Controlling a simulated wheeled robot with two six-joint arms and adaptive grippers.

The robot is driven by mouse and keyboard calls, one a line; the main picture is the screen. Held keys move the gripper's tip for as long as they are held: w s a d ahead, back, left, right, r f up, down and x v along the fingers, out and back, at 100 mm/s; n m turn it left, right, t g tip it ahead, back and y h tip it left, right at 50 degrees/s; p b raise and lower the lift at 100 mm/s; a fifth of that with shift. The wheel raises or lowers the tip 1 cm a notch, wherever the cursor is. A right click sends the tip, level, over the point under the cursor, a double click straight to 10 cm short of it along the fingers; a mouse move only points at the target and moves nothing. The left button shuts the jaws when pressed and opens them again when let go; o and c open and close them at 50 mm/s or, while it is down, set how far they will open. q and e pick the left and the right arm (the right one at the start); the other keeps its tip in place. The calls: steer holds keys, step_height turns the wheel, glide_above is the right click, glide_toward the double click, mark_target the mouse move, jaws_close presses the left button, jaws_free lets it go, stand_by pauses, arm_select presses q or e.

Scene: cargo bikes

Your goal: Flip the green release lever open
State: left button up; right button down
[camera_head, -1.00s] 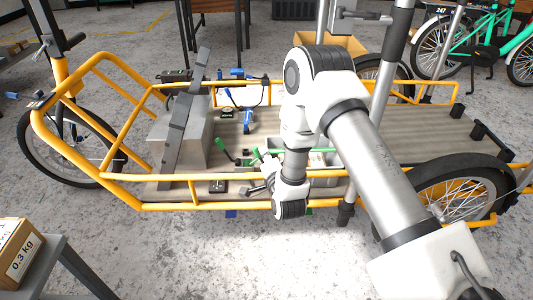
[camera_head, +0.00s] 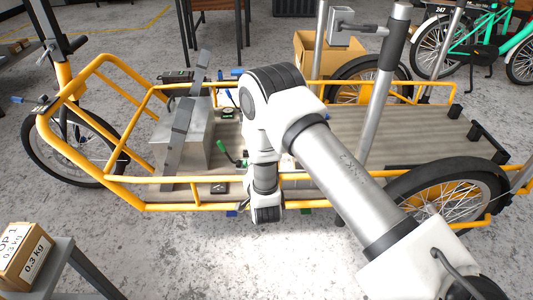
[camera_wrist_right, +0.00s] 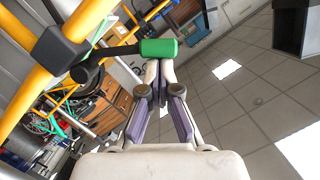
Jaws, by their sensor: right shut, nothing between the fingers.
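In the head view, a small lever with a green grip (camera_head: 226,152) and a dark pivot end sits on the yellow cargo bike's deck, just left of my right arm. In the right wrist view, a green cylindrical grip (camera_wrist_right: 158,48) on a black arm lies right at the fingertips; the black arm runs left to a dark pivot. I cannot tell whether the tips touch it. My right gripper (camera_wrist_right: 160,72) is shut, its fingers together and empty. In the head view my own arm hides its fingers. My left gripper is not in view.
The bike's yellow rail (camera_head: 160,180) runs along the near side of the deck (camera_head: 425,135). A grey post (camera_head: 385,85) stands right of my arm. A cardboard box (camera_head: 345,58) stands behind.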

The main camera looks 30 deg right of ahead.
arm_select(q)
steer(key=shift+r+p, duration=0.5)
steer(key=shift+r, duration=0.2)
arm_select(e)
steer(key=f+n, duration=0.1)
steer(key=a+f+n, duration=0.1)
steer(key=f+n, duration=0.1)
steer(key=shift+w+a+g+h, duration=0.2)
steer(key=shift+w+g+h, duration=0.2)
steer(key=shift+f, duration=0.1)
